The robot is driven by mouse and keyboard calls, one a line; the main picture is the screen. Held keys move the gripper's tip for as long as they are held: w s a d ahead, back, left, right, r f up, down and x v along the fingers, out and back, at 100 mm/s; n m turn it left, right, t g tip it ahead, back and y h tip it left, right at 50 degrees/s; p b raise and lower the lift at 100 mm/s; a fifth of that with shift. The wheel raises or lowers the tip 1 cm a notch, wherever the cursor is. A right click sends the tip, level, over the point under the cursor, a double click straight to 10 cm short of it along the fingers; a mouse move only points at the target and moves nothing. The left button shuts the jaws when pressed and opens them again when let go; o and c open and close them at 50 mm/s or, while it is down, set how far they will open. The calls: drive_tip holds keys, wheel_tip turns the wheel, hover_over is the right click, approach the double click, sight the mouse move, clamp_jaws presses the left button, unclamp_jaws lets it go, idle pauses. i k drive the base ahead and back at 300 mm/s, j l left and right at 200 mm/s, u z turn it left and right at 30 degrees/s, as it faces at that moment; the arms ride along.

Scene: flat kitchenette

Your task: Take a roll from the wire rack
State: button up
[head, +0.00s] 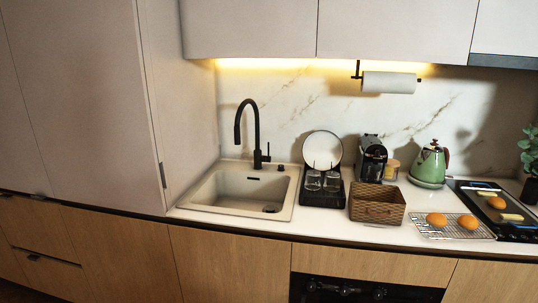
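In the head view, a wire rack (431,232) lies on the white counter at the right, near the front edge. Two round orange-brown rolls sit on it: a left roll (437,219) and a right roll (468,222). Another similar round roll (497,203) lies behind them, on the dark panel (517,233) at the far right. My gripper does not show in this view.
A woven basket (377,211) stands left of the rack, and a green kettle (431,166) stands behind it. A dish rack with glasses (322,190), a coffee machine (372,158) and a sink (240,188) are further left. A plant (530,150) is at the right edge.

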sight(436, 220)
drive_tip(key=i+l+u, duration=0.1)
drive_tip(key=l, duration=0.3)
drive_tip(key=i+l, duration=0.25)
drive_tip(key=l, duration=0.2)
drive_tip(key=i+l+u, duration=0.15)
drive_tip(key=l, duration=0.3)
drive_tip(key=i+l+u, duration=0.1)
drive_tip(key=l, duration=0.35)
drive_tip(key=i+l+u, duration=0.1)
drive_tip(key=l, duration=0.35)
drive_tip(key=i+l, duration=0.15)
drive_tip(key=l, duration=0.35)
drive_tip(key=i+l+u, duration=0.15)
drive_tip(key=l, duration=0.3)
drive_tip(key=k, duration=0.05)
